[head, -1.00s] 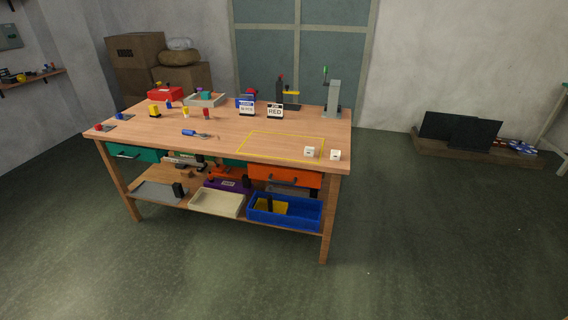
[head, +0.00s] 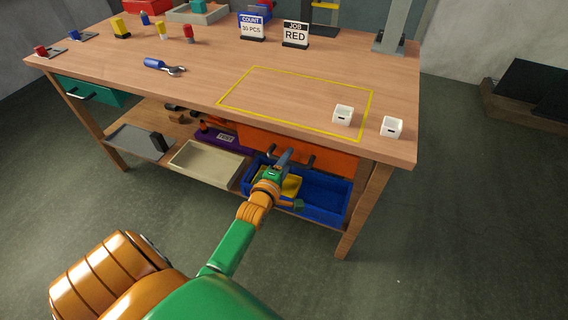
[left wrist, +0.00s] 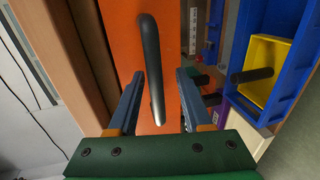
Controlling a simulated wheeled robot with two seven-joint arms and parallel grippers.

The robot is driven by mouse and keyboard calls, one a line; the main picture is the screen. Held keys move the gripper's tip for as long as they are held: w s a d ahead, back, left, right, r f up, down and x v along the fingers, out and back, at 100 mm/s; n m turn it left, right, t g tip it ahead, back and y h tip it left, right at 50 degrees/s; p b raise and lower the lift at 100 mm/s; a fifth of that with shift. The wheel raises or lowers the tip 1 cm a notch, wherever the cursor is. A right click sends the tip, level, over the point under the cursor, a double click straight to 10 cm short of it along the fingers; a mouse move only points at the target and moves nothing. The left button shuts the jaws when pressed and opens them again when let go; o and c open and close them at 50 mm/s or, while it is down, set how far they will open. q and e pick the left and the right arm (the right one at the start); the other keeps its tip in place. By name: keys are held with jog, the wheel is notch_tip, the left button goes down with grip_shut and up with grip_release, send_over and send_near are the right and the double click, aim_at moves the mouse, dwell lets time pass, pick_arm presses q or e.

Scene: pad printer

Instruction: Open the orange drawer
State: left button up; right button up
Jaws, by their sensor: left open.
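The orange drawer (head: 328,158) sits under the right part of the table top and looks shut. Its dark bar handle (left wrist: 151,65) stands out from the orange front (left wrist: 121,45) in the left wrist view. My left gripper (head: 283,158) is at the drawer front in the head view. In the left wrist view my left gripper (left wrist: 158,90) is open, with one finger on each side of the handle. I cannot tell whether either finger touches it. My right gripper is out of view.
Below the drawer, a blue bin (head: 325,196) with a yellow tray and a cream tray (head: 205,163) stand on the lower shelf. A table leg (head: 362,212) is right of the drawer. Two white cubes sit on the table top (head: 210,75). The floor in front is clear.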

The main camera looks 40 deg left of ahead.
pick_arm(q)
jog(key=shift+w+r, duration=0.1)
jog(key=shift+w, duration=0.1)
jog(key=shift+s+d+r, duration=0.1)
jog(key=shift+s+r, duration=0.15)
jog(key=shift+s, duration=0.15)
jog(key=shift+c, duration=0.2)
grip_shut()
jog(key=shift+r, duration=0.1)
dwell(0.6)
